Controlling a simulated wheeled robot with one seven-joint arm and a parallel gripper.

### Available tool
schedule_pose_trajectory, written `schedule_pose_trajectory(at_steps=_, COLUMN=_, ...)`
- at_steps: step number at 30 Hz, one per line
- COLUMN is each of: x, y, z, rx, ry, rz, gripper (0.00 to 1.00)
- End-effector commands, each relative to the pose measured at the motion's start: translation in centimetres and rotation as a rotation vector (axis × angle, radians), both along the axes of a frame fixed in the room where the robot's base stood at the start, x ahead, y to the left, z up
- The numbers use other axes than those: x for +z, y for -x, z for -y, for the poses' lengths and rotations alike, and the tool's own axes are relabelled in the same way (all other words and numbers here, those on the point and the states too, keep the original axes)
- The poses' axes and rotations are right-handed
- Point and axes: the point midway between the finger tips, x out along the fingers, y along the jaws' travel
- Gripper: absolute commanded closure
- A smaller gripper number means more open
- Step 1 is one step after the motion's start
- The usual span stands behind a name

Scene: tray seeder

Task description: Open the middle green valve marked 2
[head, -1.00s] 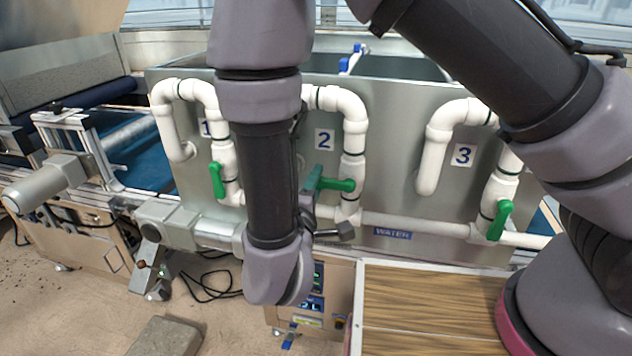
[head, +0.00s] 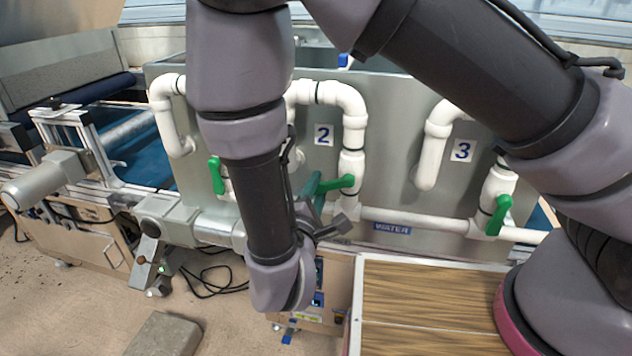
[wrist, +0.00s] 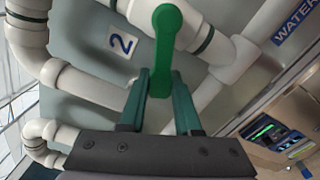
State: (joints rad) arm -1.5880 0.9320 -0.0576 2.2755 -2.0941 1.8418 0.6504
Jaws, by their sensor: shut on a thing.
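The middle valve has a green handle (head: 338,184) on white piping below the label 2 (head: 324,135). In the head view the handle lies nearly level, across the upright pipe. In the wrist view the green handle (wrist: 165,45) stands between the two teal fingers of my gripper (wrist: 162,90), with its rounded end beyond them. My gripper (head: 313,188) is shut on the handle. My forearm hides part of the gripper and of the piping in the head view.
The valve at label 3 has a green handle (head: 499,214) at right, and another green handle (head: 216,175) shows at left; both hang roughly along their pipes. A grey metal tank (head: 395,130) stands behind the pipes. A wood-topped surface (head: 430,300) lies in front.

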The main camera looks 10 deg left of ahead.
Motion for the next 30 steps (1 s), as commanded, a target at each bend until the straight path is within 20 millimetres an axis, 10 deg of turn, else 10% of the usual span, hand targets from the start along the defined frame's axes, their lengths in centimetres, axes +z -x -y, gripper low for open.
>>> schedule_pose_trajectory(at_steps=30, x=-2.2, y=0.2, z=1.4, rx=0.003, ry=0.394, rz=-0.034, gripper=1.00)
